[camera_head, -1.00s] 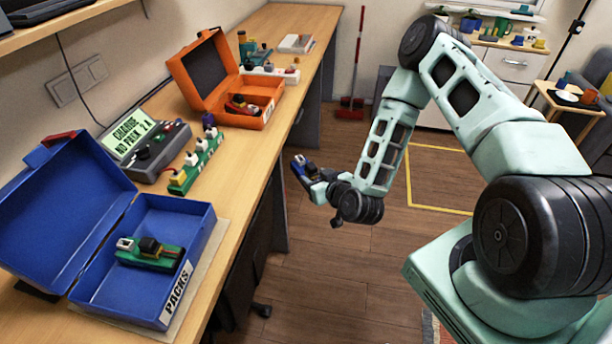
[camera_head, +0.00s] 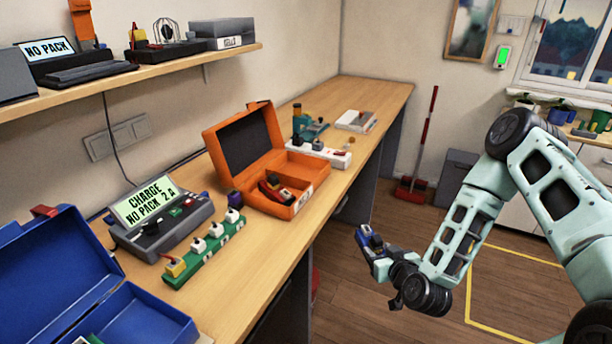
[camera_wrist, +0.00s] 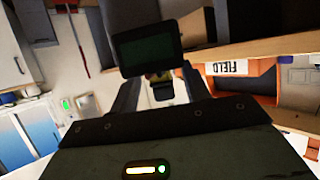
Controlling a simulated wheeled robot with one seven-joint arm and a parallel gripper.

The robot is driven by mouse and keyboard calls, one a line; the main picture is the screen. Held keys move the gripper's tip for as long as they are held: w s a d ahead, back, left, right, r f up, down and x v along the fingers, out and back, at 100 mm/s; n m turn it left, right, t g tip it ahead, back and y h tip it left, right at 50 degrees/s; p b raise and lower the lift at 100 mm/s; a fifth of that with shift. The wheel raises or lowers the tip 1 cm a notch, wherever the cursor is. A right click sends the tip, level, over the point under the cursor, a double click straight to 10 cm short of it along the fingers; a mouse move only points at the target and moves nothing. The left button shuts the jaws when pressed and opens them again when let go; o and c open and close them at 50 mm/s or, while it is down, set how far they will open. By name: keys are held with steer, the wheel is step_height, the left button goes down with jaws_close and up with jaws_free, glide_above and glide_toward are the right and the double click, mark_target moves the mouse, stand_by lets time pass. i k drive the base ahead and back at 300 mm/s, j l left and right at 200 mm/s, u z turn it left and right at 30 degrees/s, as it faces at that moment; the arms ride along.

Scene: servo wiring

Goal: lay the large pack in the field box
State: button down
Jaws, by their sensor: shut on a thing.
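My gripper (camera_head: 374,250) is shut on a blue pack (camera_head: 366,237) with dark parts, held in the air over the floor, right of the bench. In the wrist view a dark block with a dark green panel (camera_wrist: 150,50) sits between the fingers; its far side is hidden. The field box (camera_head: 296,209) is the orange case on the bench, lid open against the wall side, with a red and dark item (camera_head: 272,187) inside. The wrist view shows its white FIELD label (camera_wrist: 227,67) at the right. The pack is well apart from the box.
A blue open case (camera_head: 150,318) stands at the near left. A charger with a display (camera_head: 145,203) and a green strip with plugs (camera_head: 205,250) lie between the cases. A white strip (camera_head: 320,153) and a teal tool (camera_head: 308,125) stand behind the field box.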

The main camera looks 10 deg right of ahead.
mark_target(298, 176)
steer(key=i+l, duration=0.2)
steer(key=l, duration=0.2)
steer(key=i+l, duration=0.25)
steer(key=l, duration=0.15)
steer(key=i+l, duration=0.2)
steer(key=l, duration=0.15)
steer(key=i+l, duration=0.2)
steer(key=l, duration=0.2)
steer(key=i+l, duration=0.2)
steer(key=l, duration=0.2)
steer(key=i+l, duration=0.25)
steer(key=l, duration=0.15)
